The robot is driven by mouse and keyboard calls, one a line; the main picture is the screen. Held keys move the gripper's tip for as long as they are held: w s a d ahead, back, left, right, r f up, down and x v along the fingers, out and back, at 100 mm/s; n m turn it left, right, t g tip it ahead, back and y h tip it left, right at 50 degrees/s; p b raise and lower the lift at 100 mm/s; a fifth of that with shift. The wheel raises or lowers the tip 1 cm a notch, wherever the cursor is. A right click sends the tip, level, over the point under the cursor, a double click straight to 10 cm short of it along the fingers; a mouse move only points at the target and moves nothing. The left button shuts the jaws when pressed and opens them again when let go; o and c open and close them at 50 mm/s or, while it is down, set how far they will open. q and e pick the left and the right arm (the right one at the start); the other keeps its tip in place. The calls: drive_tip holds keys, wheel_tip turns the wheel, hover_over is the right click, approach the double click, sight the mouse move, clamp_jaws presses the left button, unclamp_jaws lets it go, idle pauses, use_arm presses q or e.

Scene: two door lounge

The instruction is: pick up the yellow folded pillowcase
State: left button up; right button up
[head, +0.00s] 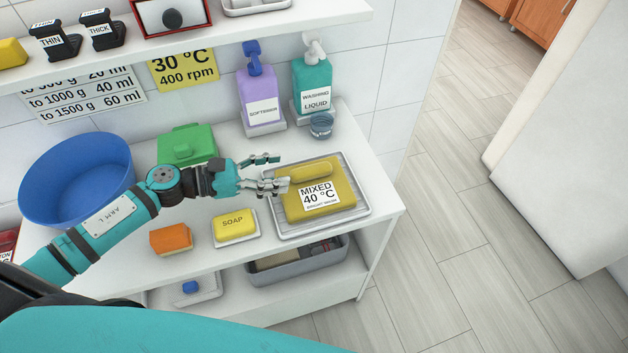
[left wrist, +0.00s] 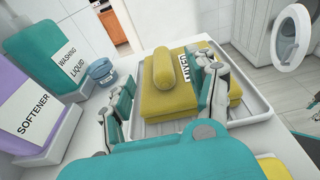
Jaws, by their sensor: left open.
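The yellow folded pillowcase (head: 338,201) lies flat on a grey metal tray (head: 280,232) at the right end of the white counter. It has a roll-shaped ridge along its far side and a white "MIXED 40 °C" label on top. My left gripper (head: 281,172) is open and empty, reaching in from the left at the pillowcase's left edge. In the left wrist view the pillowcase (left wrist: 165,103) shows ahead between the two spread fingers (left wrist: 163,85), partly hidden by the right-hand finger. Whether a finger touches it I cannot tell. My right gripper is not in view.
Softener (head: 260,92) and washing liquid (head: 312,85) bottles stand behind the tray, with a small blue-grey cup (head: 321,125). A soap bar (head: 235,225), orange sponge (head: 171,239), green box (head: 188,146) and blue basin (head: 75,180) are left. A shelf (head: 190,40) overhangs the back.

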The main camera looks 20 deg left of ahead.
sight(306, 169)
use_arm(q)
drive_tip(key=shift+w+d, duration=0.3)
drive_tip(key=shift+d, duration=0.2)
drive_tip(key=shift+w+d+f, duration=0.1)
drive_tip(key=shift+w+d, duration=0.05)
drive_tip(key=p+x, duration=0.2)
drive_tip(key=x, duration=0.2)
drive_tip(key=shift+f+p, duration=0.15)
drive_tip(key=shift+p, duration=0.15)
drive_tip(key=shift+w+d+f, duration=0.25)
drive_tip(key=shift+w+d, duration=0.05)
drive_tip(key=shift+d, duration=0.2)
drive_tip(key=c, duration=0.4)
clamp_jaws()
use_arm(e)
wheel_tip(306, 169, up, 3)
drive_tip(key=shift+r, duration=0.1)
